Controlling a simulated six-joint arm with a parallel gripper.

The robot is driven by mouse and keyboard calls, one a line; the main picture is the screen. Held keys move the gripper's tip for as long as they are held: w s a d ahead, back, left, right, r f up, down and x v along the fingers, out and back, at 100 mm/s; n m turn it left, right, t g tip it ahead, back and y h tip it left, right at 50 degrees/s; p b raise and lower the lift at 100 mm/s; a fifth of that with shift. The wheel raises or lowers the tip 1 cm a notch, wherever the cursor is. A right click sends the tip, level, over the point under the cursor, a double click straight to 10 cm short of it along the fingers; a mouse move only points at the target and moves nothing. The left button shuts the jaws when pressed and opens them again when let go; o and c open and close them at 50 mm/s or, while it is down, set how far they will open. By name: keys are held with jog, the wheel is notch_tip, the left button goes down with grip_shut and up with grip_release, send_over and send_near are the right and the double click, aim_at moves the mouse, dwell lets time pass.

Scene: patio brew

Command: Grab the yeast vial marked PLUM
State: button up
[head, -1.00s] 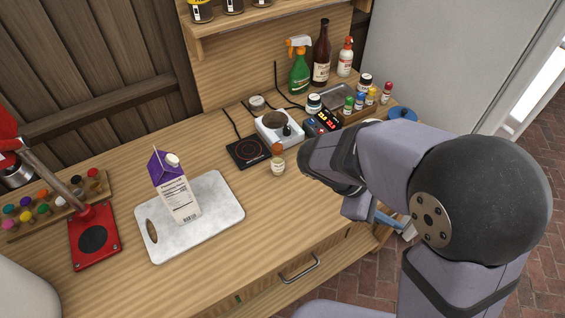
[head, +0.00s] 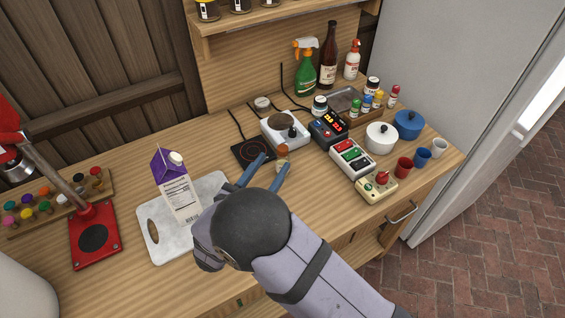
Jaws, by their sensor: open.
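No label reading PLUM can be made out in the head view. I cannot tell whether the bottle is between the fingers.
A purple-topped carton (head: 178,190) stands on a marble board (head: 160,251) left of my gripper.

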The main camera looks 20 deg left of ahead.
aim_at(280, 152)
jog(key=shift+p+x, duration=0.4)
jog(key=shift+x, duration=0.75)
jog(key=shift+w+d+r+p, duration=0.1)
jog(key=shift+w+p, duration=0.25)
jog(key=shift+w, duration=0.05)
jog(key=shift+p+x, duration=1)
jog(key=shift+x, duration=1.15)
grip_shut()
